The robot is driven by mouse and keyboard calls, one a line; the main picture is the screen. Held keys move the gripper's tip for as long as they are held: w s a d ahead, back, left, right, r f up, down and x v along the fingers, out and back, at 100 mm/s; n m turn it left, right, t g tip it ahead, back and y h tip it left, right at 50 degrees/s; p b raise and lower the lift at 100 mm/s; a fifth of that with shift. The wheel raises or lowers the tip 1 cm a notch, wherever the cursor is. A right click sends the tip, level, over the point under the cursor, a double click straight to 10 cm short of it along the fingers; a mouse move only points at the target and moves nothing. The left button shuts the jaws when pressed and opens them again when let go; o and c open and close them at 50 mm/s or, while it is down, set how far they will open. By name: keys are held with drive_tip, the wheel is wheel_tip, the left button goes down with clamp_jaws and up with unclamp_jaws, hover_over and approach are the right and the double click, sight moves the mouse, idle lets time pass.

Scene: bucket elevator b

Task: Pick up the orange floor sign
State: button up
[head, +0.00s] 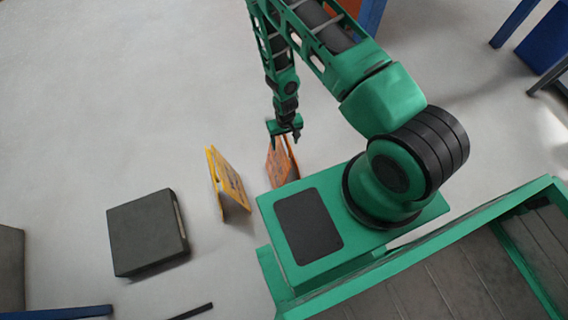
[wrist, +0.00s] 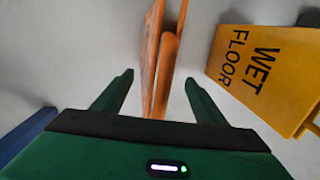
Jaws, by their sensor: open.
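The orange floor sign (head: 279,166) stands on the floor as a folded A-frame, just in front of my base platform. My green gripper (head: 285,138) is above its top edge in the head view. In the wrist view my gripper (wrist: 158,80) is open, with one finger on each side of the orange sign (wrist: 151,60). The sign's lower near end is hidden behind the gripper body.
A yellow wet floor sign (head: 228,182) stands just left of the orange one; it also shows in the wrist view (wrist: 262,70). A dark grey box (head: 147,232) lies farther left. Blue frames stand at the upper right. The floor at upper left is clear.

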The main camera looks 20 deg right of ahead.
drive_tip(key=f, duration=0.4)
drive_tip(key=shift+s+f, duration=0.2)
drive_tip(key=shift+f, duration=0.2)
clamp_jaws()
